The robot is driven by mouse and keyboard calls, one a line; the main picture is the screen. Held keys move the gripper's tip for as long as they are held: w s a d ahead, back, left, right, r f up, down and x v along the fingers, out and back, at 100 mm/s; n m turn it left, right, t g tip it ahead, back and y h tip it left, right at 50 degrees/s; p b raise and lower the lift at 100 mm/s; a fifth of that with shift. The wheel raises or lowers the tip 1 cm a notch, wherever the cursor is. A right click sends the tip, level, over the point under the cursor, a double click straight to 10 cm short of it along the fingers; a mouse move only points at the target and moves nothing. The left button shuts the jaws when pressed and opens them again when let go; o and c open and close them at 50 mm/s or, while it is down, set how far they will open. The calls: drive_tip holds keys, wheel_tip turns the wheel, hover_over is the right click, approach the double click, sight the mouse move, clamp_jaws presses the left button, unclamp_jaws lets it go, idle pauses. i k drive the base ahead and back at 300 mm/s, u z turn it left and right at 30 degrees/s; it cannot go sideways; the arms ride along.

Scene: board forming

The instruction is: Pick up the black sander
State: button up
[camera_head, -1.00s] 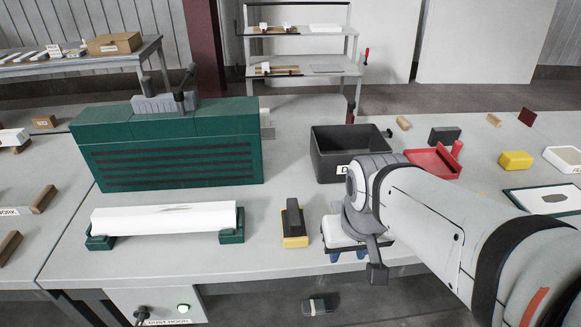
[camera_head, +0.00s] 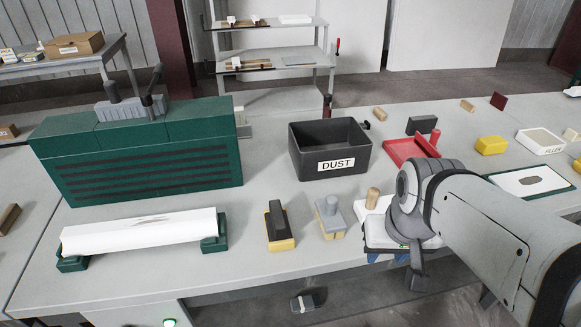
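The black sander (camera_head: 278,220), a block with a black top on a yellow base, stands on the grey bench near its front edge. A similar sander with a grey knob (camera_head: 331,219) stands just right of it. My gripper (camera_head: 388,256) is at the bench's front edge, right of both sanders and apart from the black one. Its blue fingertips point down and show partly below its pale body, spaced apart with nothing seen between them. My wrist hides part of a white item with a wooden knob (camera_head: 373,199).
A black bin marked DUST (camera_head: 338,164) stands behind the sanders. A white roll on green supports (camera_head: 140,232) lies to the left, before a large green box (camera_head: 140,160). A red tray (camera_head: 405,152) is behind my arm. A dark object (camera_head: 305,302) lies below the bench edge.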

sight(280, 238)
drive_tip(key=z, duration=0.05)
drive_tip(key=k, duration=1.1)
drive_tip(key=u, duration=0.5)
drive_tip(key=i, duration=1)
drive_tip(key=u, duration=0.05)
